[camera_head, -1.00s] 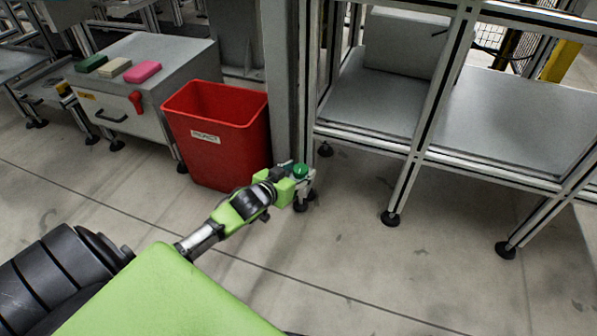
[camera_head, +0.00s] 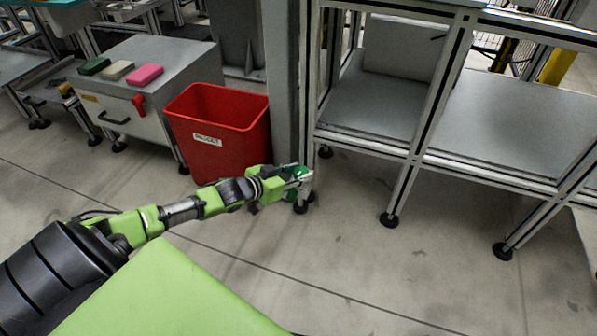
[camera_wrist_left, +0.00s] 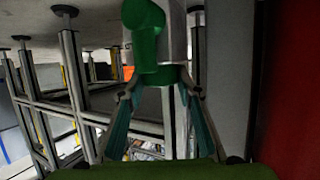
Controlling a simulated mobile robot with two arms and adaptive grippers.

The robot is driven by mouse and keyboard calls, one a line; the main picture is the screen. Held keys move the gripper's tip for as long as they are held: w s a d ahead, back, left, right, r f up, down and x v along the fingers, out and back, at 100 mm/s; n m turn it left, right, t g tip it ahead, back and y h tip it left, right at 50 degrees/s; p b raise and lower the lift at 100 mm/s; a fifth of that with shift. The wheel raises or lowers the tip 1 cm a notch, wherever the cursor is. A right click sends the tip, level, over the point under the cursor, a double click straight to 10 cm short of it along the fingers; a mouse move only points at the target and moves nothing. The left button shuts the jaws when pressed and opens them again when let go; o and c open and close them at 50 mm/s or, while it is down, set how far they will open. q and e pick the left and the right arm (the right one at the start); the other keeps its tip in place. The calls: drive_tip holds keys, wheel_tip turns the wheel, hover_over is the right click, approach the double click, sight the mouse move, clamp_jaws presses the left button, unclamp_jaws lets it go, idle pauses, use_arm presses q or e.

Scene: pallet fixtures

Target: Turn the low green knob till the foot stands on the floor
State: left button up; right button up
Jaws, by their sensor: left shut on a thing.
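The low green knob (camera_head: 301,171) sits on a pale bracket at the foot of the near left frame post. It also shows in the left wrist view (camera_wrist_left: 148,42), which looks upside down. My left gripper (camera_head: 292,180) is shut on the knob. Its two fingertips (camera_wrist_left: 158,92) lie on either side of the knob's green end in the wrist view. The black foot (camera_head: 302,207) is below the bracket. I cannot tell whether it touches the floor. My right gripper is in neither view now.
A red bin (camera_head: 216,130) stands just left of the post, close behind my left wrist. A grey cabinet (camera_head: 150,75) with coloured blocks on top is farther left. The shelf frame (camera_head: 430,100) stands to the right on black feet. The floor in front is clear.

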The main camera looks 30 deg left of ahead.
use_arm(q)
drive_tip(key=shift+w+a+m+h, duration=0.1)
drive_tip(key=shift+a+m+h, duration=0.15)
drive_tip(key=shift+m+h, duration=0.3)
drive_tip(key=shift+m+h+b, duration=0.45)
drive_tip(key=shift+m+g+h, duration=0.3)
drive_tip(key=shift+h, duration=0.1)
drive_tip(key=shift+m+g+h, duration=0.3)
drive_tip(key=o, duration=1.1)
drive_tip(key=shift+o, duration=0.2)
drive_tip(key=shift+d, duration=0.1)
drive_tip(key=shift+d+n+t+y+p, duration=0.25)
drive_tip(key=shift+n+t+y+p, duration=0.15)
drive_tip(key=shift+n+y, duration=0.8)
